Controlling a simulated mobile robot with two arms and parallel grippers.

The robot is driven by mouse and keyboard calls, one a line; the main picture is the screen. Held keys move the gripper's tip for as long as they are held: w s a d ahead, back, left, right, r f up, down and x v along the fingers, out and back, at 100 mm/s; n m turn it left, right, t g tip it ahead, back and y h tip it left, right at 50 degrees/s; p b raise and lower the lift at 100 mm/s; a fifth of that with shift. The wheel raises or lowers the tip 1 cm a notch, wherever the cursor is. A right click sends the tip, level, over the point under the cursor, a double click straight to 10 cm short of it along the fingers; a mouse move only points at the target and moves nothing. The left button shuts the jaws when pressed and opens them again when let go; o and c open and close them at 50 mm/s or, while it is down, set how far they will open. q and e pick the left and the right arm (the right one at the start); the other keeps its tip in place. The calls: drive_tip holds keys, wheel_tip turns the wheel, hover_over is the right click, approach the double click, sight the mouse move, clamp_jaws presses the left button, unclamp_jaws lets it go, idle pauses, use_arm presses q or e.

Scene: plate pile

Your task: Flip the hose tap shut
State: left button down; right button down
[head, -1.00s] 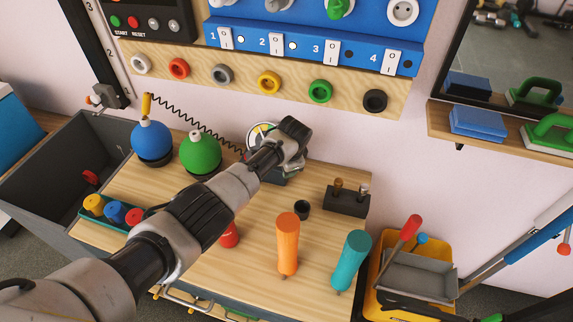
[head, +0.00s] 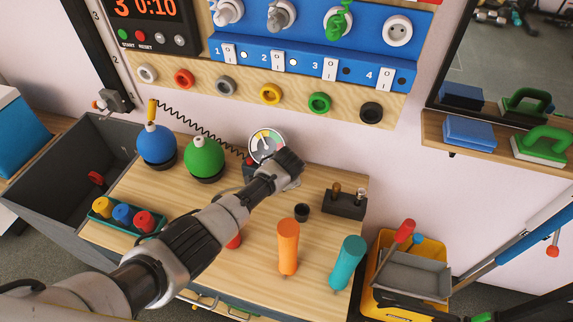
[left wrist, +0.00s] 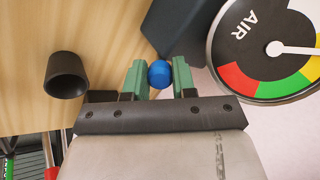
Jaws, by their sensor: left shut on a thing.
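My left gripper (left wrist: 160,80) is shut on a small blue ball-shaped knob (left wrist: 160,74), which sits between its green fingertips. The knob is beside the dark base (left wrist: 180,30) of the round AIR gauge (left wrist: 238,50). In the head view my left gripper (head: 288,168) reaches over the back of the bench, just right of and below the gauge (head: 265,144), and hides the knob. A black coiled hose (head: 205,133) runs to the gauge's base. Whether the knob is the hose tap's handle I cannot tell. My right gripper is not in view.
Blue (head: 156,145) and green (head: 204,157) round-bodied objects stand left of the gauge. A black cup (head: 302,212), an orange handle (head: 288,245), a teal handle (head: 347,262) and a dark block (head: 345,204) stand on the bench. A blue switch panel (head: 300,62) hangs above.

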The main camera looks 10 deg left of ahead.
use_arm(q)
drive_tip(key=t, duration=0.1)
drive_tip(key=s+f+t, duration=0.1)
drive_tip(key=shift+s+a+f+t, duration=0.15)
drive_tip(key=shift+s+f+t, duration=0.1)
drive_tip(key=shift+t, duration=0.05)
drive_tip(key=shift+s+f+t+h+b, duration=0.2)
drive_tip(key=shift+f+t+h+b, duration=0.1)
drive_tip(key=shift+t+b, duration=0.3)
drive_tip(key=shift+r+n, duration=0.1)
drive_tip(key=shift+n, duration=0.2)
drive_tip(key=c, duration=0.9)
unclamp_jaws()
